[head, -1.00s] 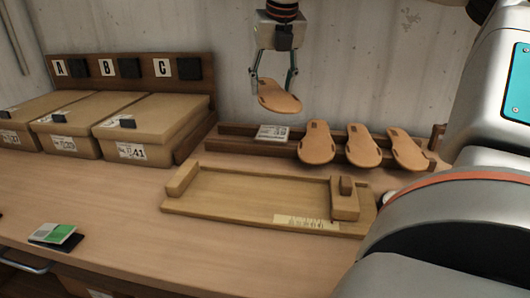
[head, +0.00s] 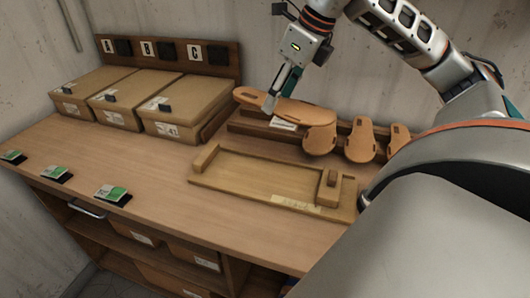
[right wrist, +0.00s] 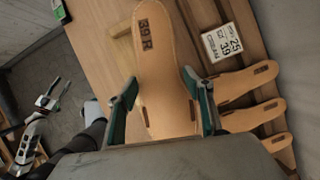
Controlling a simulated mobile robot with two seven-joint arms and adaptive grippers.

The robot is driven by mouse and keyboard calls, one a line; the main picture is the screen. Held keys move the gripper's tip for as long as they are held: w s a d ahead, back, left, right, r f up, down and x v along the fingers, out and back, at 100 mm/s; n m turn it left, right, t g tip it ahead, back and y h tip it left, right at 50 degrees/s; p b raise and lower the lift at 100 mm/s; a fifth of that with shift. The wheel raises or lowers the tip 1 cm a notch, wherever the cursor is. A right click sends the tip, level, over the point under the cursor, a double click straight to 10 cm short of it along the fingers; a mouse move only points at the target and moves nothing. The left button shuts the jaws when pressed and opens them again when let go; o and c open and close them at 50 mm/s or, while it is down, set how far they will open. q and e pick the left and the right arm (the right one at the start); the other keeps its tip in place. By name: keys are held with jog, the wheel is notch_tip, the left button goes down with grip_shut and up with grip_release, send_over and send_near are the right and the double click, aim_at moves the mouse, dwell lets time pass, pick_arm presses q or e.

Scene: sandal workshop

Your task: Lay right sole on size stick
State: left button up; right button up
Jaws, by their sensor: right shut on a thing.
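My right gripper (head: 283,95) is shut on a tan sole (head: 300,113), its fingers on the two long sides. In the right wrist view the sole (right wrist: 165,65) carries the mark 39 R, with a finger on each edge. In the head view it is held in the air, roughly level, in front of the rack's left part. The size stick (head: 240,182), a shallow wooden tray with a fixed end block on the left, a sliding block on the right and a paper scale, lies empty below it. What looks like my left gripper (right wrist: 48,98) shows small in the right wrist view; its jaws are unclear.
A wooden rack (head: 240,128) at the back holds several other soles (head: 360,140) and a size card (right wrist: 227,42) reading 39. Boxes (head: 175,105) stand at the back left under letters A, B, C. Green-and-white cards (head: 112,193) lie along the front edge. The table's middle left is clear.

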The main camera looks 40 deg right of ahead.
jog(key=a+r+n+p, duration=0.1)
jog(key=a+r+n, duration=0.1)
jog(key=a, duration=0.3)
jog(key=shift+g+y, duration=0.3)
jog(key=shift+y, duration=0.1)
jog(key=f+b, duration=0.2)
jog(key=f, duration=0.5)
jog(key=f+b, duration=0.2)
jog(key=f, duration=0.6)
jog(key=shift+w+a+f+b, duration=0.2)
jog(key=shift+f+b, duration=0.05)
jog(key=shift+b, duration=0.15)
jog(key=shift+f+b, duration=0.3)
jog(key=shift+f, duration=1.75)
pick_arm(q)
notch_tip(320, 180, down, 6)
jog(key=s, duration=0.1)
jog(key=shift+s+g, duration=0.3)
jog(key=shift+s, duration=0.1)
pick_arm(e)
jog(key=shift+f, duration=0.1)
pick_arm(q)
jog(key=shift+r, duration=0.1)
